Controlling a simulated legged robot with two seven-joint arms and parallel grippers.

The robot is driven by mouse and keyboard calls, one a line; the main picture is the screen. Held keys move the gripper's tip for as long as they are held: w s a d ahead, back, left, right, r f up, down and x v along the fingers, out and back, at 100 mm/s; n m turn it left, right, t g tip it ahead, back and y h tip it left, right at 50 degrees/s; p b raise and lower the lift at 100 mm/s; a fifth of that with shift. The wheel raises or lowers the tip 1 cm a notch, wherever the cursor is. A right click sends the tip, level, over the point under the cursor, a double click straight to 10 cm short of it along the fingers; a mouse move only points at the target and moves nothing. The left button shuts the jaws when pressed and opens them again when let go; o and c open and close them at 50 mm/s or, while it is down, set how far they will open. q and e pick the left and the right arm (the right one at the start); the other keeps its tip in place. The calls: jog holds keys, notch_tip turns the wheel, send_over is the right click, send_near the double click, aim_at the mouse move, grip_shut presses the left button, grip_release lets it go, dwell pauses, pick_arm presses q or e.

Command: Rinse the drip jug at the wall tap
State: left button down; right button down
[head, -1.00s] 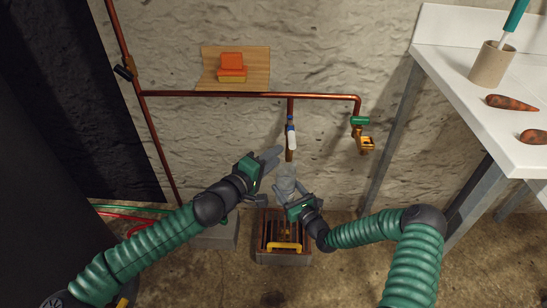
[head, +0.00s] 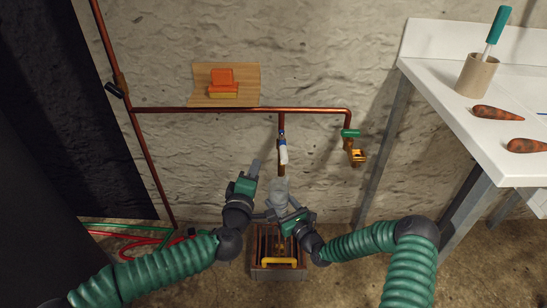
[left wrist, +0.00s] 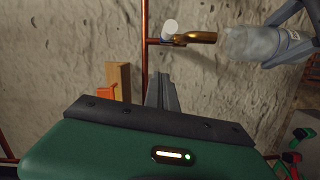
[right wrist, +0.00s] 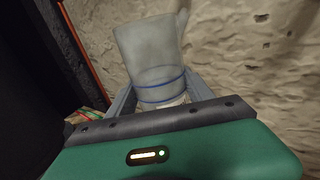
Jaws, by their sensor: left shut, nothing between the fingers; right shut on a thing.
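The drip jug (head: 279,190) is translucent and greyish, with blue bands low on its body in the right wrist view (right wrist: 150,55). My right gripper (head: 281,212) is shut on its lower part and holds it beneath the wall tap (head: 282,165). In the left wrist view, the brass spout (left wrist: 200,37) meets or nearly meets the jug's mouth (left wrist: 232,42). The tap has a white lever (head: 284,154) with a blue end. My left gripper (head: 256,165) is shut and empty, left of the tap. I cannot make out any water.
A grated drain box (head: 260,270) with a yellow handle stands below the jug. A second brass tap (head: 357,158) with a green handle is at right. A wooden shelf (head: 245,101) holds orange blocks. A white bench (head: 440,80) stands right; hoses (head: 150,243) lie left.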

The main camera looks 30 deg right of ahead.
aim_at(281, 153)
pick_arm(q)
jog(key=w+d+f, duration=0.1)
jog(key=w+d, duration=0.1)
jog(key=d, duration=0.5)
jog(key=shift+w+d, duration=0.35)
jog(key=shift+s+d+n+t+y, duration=0.6)
jog(key=shift+d+n+t+y, duration=0.1)
jog(key=shift+d+n+y, duration=0.15)
jog(key=shift+a, duration=0.15)
